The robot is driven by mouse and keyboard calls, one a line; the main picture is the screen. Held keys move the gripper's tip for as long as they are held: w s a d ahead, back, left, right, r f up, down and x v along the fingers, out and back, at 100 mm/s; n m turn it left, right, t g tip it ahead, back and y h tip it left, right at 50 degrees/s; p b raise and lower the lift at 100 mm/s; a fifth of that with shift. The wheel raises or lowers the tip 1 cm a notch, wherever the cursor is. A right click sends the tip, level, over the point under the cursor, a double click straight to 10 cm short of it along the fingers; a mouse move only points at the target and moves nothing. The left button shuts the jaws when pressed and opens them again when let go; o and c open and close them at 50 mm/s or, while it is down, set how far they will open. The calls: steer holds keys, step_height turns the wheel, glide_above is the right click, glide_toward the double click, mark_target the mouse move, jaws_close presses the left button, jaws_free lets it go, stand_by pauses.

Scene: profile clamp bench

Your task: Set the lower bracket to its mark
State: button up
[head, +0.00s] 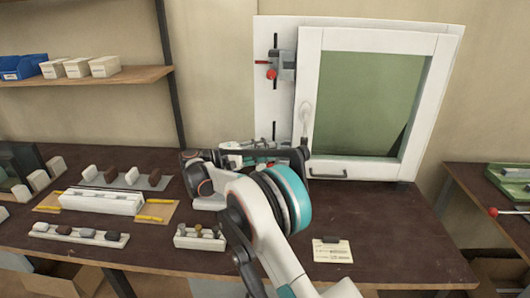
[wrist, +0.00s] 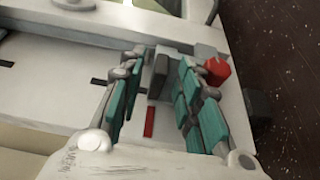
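The lower bracket (wrist: 161,74) is a grey block with a red knob (wrist: 217,71) on a pale board; the wrist view shows it between my fingertips. My gripper (wrist: 162,58) has teal-padded fingers standing apart on either side of it. A gap shows on the left finger's side; I cannot tell whether the right finger touches. A short red mark (wrist: 149,121) lies on the board between the fingers, apart from the block. In the head view my arm and gripper (head: 248,150) largely hide the lower bracket. The upper bracket (head: 286,66) with its red knob is in plain view.
A white window-like frame (head: 310,75) stands right of the brackets. On the bench (head: 395,245) are a white profile block (head: 101,202), racks of small pieces and a note card (head: 332,251). The bench's front right is mostly clear. A shelf (head: 90,79) hangs at left.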

jaws_close()
steer(key=shift+r, duration=0.1)
step_height(320, 180, up, 3)
steer(key=shift+r+p, duration=0.1)
steer(key=shift+p, duration=0.7)
jaws_free()
steer(key=shift+a, duration=0.1)
